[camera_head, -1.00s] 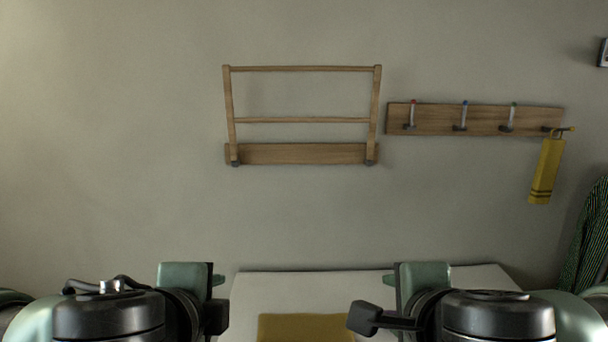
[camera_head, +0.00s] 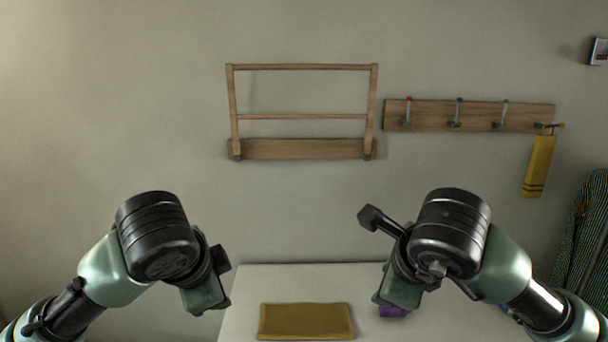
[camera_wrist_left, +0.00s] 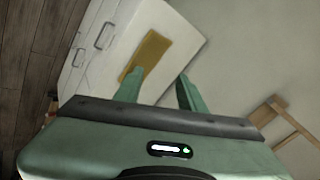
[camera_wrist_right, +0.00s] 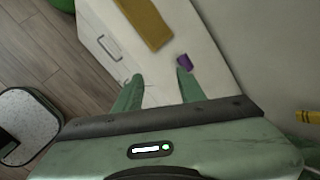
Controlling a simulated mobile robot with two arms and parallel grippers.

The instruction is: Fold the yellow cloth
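The yellow cloth (camera_head: 306,321) lies flat as a neat rectangle on a white cabinet top (camera_head: 245,300). It also shows in the left wrist view (camera_wrist_left: 146,56) and at the top of the right wrist view (camera_wrist_right: 147,22). My left gripper (camera_wrist_left: 160,75) is open and empty, above and to the left of the cloth in the head view. My right gripper (camera_wrist_right: 160,74) is open and empty, above and to the right of it. Neither touches the cloth. In the head view the fingers of both grippers are hidden or hard to make out.
A purple object (camera_head: 391,311) lies on the cabinet right of the cloth, partly behind my right gripper. A wooden rack (camera_head: 303,149) and a hook board (camera_head: 470,115) with a hanging yellow cloth (camera_head: 539,166) are on the wall. A striped textile (camera_head: 586,235) hangs at right.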

